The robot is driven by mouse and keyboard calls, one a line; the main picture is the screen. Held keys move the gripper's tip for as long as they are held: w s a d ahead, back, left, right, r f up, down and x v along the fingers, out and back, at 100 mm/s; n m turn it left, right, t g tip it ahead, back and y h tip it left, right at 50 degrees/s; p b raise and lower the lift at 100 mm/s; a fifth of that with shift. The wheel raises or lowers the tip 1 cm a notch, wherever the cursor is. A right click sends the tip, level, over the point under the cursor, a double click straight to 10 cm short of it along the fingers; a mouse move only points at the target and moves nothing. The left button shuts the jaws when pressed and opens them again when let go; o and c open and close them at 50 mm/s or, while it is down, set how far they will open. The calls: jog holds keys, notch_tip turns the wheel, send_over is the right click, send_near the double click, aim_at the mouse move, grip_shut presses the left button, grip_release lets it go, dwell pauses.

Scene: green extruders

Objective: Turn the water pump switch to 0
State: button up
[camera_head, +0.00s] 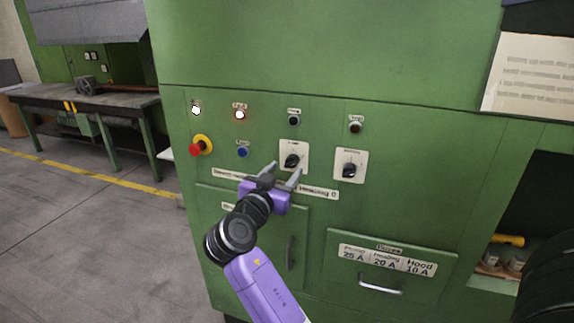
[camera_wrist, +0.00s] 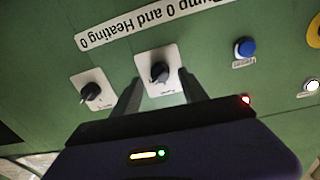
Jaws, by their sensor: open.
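Two black rotary switches on white plates sit side by side on the green cabinet front. The left switch (camera_head: 292,160) has a small label, seemingly "Pump", too blurred to be sure. The right switch (camera_head: 349,169) has an unreadable label. My gripper (camera_head: 283,173) is open and empty, just in front of and slightly below the left switch. In the wrist view, which is upside down, the left switch's knob (camera_wrist: 160,72) lies between my two fingertips (camera_wrist: 159,86), seemingly not touched. The other switch (camera_wrist: 91,91) is beside them. The exact knob positions cannot be read.
A red emergency stop (camera_head: 199,146) and a blue button (camera_head: 243,151) are left of the switches. Lamps and black buttons sit above. A label strip mentioning "Pump 0 and Heating 0" (camera_wrist: 150,22) and a drawer handle (camera_head: 380,287) are below. Open floor lies left.

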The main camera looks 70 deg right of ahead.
aim_at(291, 162)
jog(key=shift+d, duration=1.35)
grip_shut()
jog(key=n+p, duration=0.1)
jog(key=n, duration=0.4)
jog(key=shift+n, duration=0.4)
jog(key=n+p, duration=0.1)
jog(key=n, duration=0.2)
jog(key=shift+n+p, duration=0.85)
jog(key=shift+n, duration=0.85)
